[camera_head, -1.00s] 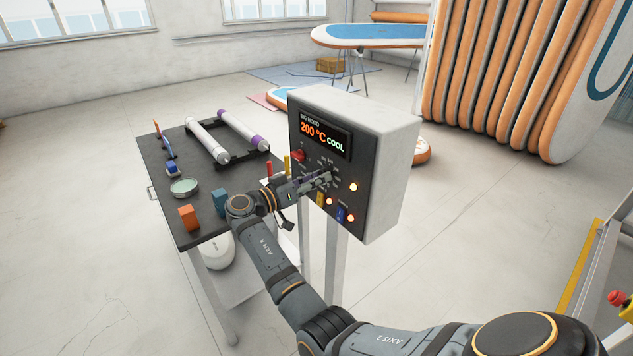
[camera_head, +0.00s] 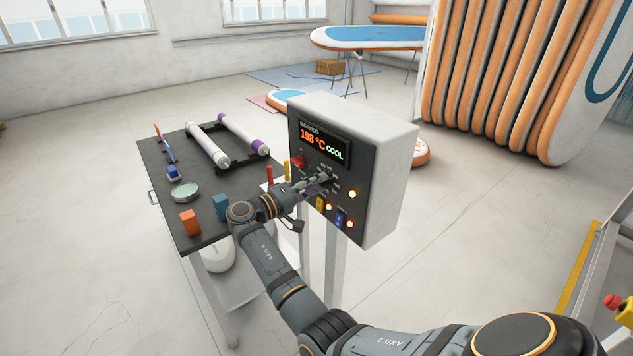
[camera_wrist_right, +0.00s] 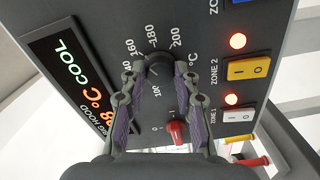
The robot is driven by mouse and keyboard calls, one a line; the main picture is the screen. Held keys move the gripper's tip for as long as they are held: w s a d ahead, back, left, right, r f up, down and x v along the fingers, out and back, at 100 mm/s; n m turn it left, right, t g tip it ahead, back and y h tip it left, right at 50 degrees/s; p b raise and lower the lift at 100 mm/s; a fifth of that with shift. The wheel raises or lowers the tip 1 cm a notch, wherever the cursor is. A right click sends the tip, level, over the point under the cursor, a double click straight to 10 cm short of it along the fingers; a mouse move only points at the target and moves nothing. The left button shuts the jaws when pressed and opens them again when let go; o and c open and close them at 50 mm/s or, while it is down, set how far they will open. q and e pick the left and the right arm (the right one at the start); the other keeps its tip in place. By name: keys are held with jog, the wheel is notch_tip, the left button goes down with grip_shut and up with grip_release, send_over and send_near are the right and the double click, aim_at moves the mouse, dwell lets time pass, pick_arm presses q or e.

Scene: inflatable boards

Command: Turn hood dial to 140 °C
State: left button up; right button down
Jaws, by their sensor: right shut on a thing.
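The hood control box (camera_head: 372,150) stands on posts, its dark panel facing my right arm. Its display (camera_head: 323,140) reads 198 °C and COOL. The hood dial (camera_wrist_right: 160,72) is a dark round knob, with marks including 140, 160, 180 and 200 around it in the right wrist view. My right gripper (camera_head: 327,178) is shut on the dial, with one finger on each side of it. In the right wrist view the fingers (camera_wrist_right: 159,85) partly cover the dial, and I cannot tell where it points. My left gripper is not in view.
A red knob (camera_wrist_right: 176,131) sits close to the dial. Yellow (camera_wrist_right: 248,69) and white rocker switches with lit orange lamps are nearby. A dark table (camera_head: 206,205) with rollers, a round dish and small blocks stands left of the box.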

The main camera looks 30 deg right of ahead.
jog(key=shift+r+n+p, duration=0.2)
jog(key=shift+n+p, duration=2.35)
jog(key=shift+n, duration=1.65)
jog(key=c, duration=1)
grip_release()
jog(key=shift+w+f+n, duration=0.1)
jog(key=shift+n, duration=0.2)
jog(key=a, duration=0.7)
jog(key=shift+s+a, duration=0.25)
jog(key=shift+s, duration=0.05)
